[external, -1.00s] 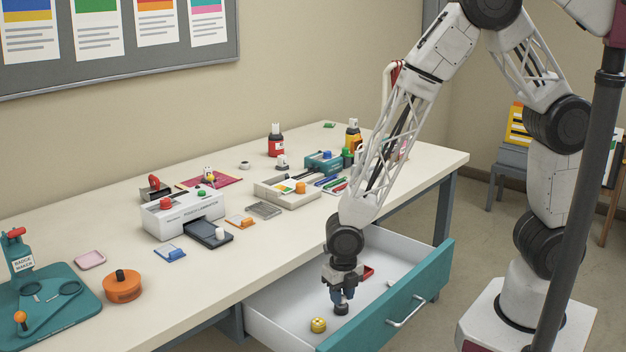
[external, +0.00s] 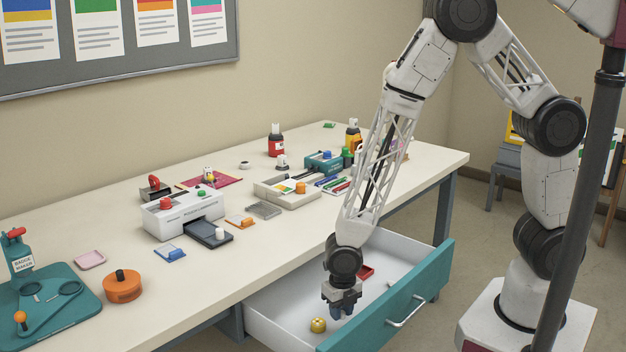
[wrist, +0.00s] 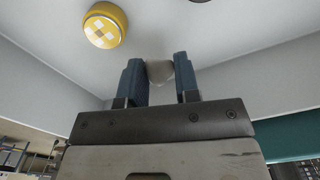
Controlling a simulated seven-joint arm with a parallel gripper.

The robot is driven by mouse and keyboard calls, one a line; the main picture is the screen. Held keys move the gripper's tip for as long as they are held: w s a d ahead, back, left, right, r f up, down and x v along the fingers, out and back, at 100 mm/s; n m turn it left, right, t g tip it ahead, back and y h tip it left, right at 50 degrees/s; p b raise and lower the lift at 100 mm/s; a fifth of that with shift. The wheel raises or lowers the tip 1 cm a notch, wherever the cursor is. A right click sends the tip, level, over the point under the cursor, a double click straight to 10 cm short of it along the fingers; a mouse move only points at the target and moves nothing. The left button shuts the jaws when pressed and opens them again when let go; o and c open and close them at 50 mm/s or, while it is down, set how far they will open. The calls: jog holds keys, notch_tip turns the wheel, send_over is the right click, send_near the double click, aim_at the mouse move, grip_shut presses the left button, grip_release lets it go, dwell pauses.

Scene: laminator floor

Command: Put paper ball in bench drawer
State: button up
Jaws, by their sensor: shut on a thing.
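The bench drawer (external: 431,279) is pulled out, with a teal front and pale inside. My gripper (external: 341,312) is inside the drawer space, pointing down, low over its floor. In the wrist view its two blue fingers (wrist: 159,82) are shut on a pale, whitish ball (wrist: 159,70), which looks like the paper ball. Only part of the ball shows between the fingers. In the external view the ball is hidden by the gripper. I cannot tell whether the ball touches the drawer floor.
A yellow round piece (external: 318,325) lies in the drawer beside my gripper; it also shows in the wrist view (wrist: 104,25). The bench top (external: 270,262) holds a laminator (external: 180,217) and several small items.

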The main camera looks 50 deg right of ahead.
jog(key=shift+f, duration=2)
jog(key=o, duration=0.6)
jog(key=shift+f, duration=0.1)
jog(key=shift+r, duration=6.15)
